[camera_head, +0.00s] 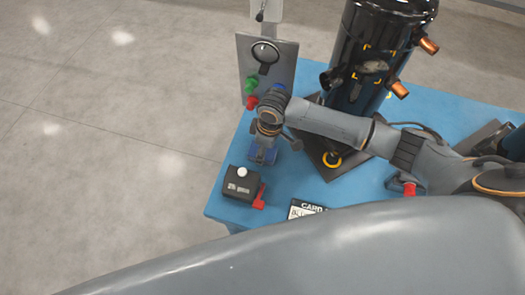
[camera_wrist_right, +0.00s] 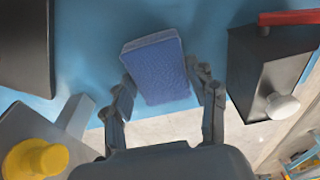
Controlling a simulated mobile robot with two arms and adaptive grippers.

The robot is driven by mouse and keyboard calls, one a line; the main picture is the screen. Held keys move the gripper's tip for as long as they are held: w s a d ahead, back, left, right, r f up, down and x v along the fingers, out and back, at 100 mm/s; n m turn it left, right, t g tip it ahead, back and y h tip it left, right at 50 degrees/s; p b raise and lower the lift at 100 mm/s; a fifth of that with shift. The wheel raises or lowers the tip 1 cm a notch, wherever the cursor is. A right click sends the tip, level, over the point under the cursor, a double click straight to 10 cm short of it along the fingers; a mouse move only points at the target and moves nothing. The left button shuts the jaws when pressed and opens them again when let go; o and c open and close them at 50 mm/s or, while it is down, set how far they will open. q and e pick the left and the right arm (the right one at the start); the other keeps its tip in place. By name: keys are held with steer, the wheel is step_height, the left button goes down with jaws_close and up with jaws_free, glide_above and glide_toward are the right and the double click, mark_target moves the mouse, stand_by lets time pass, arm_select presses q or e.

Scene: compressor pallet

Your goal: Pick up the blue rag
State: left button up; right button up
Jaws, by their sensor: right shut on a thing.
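The blue rag (camera_wrist_right: 157,66) is a folded, thick rectangular block in the right wrist view. My right gripper (camera_wrist_right: 165,82) has one finger on each side of it and is shut on it. In the head view my right arm comes in from the right, and the right gripper (camera_head: 266,146) points down over the blue table (camera_head: 222,196). The blue rag (camera_head: 262,156) shows just below it there. Whether the rag touches the table cannot be told. My left gripper is not in view.
A black box with a white knob and red lever (camera_head: 241,184) stands close by at the table's front left corner. A grey panel (camera_head: 268,62) with green and red buttons stands behind. A black compressor (camera_head: 372,50) with copper ports stands back right. A card (camera_head: 303,209) lies in front.

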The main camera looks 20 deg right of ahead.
steer(key=shift+r+b, duration=0.15)
steer(key=shift+b, duration=0.35)
step_height(320, 180, up, 3)
steer(key=shift+w+r, duration=0.1)
steer(key=s+d+r, duration=0.8)
steer(key=s+r, duration=0.2)
steer(key=s, duration=0.1)
steer(key=shift+s, duration=0.25)
